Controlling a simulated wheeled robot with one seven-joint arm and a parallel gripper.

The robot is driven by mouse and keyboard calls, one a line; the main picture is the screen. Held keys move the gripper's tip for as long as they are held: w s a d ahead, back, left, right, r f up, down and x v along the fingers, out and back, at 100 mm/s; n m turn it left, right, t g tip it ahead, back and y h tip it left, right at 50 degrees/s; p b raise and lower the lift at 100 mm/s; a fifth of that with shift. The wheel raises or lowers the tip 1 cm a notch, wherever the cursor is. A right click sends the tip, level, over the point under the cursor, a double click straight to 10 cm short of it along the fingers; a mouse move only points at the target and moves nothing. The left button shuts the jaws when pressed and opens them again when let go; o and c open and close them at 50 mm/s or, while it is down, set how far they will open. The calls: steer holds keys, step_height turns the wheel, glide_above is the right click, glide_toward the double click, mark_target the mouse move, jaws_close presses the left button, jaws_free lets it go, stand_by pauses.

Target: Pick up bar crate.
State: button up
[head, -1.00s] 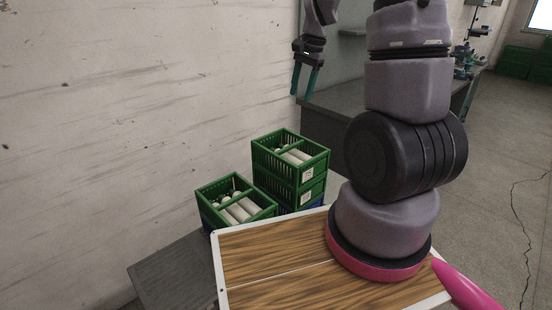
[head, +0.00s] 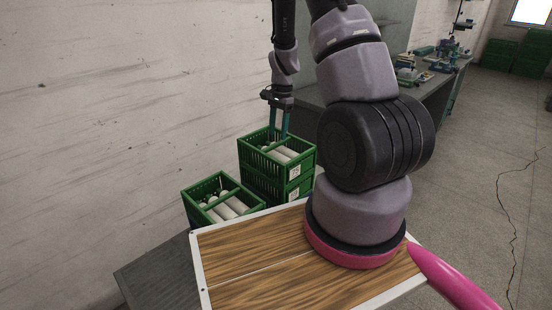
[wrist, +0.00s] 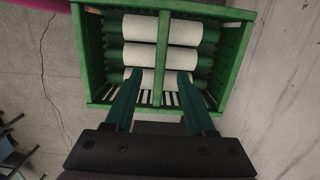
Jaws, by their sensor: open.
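A green slatted crate with a bar across its open top (head: 262,165) sits on top of a stack beside the wall. It holds several white cones or rolls. In the wrist view the same kind of crate (wrist: 92,55) fills the upper middle, and its bar (wrist: 162,55) runs up the picture between my fingertips. My gripper (head: 279,132) is open over the stacked crate, with its teal fingers pointing down. In the wrist view my gripper (wrist: 158,78) has one finger on either side of the bar, with gaps. I cannot tell how far down the fingertips reach.
A second green crate with a bar and white rolls (head: 189,205) stands left of the stack. A wooden-topped surface (head: 250,245) under my arm lies in front. A grey workbench (head: 310,95) stands behind the stack. The wall is close on the left.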

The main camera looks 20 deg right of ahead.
mark_target(276, 143)
steer(key=shift+s+a+f, duration=0.1)
steer(key=shift+a+f, duration=0.05)
steer(key=shift+f, duration=0.8)
steer(key=shift+a+f, duration=0.15)
steer(key=shift+f, duration=0.8)
jaws_close()
steer(key=shift+r, duration=0.1)
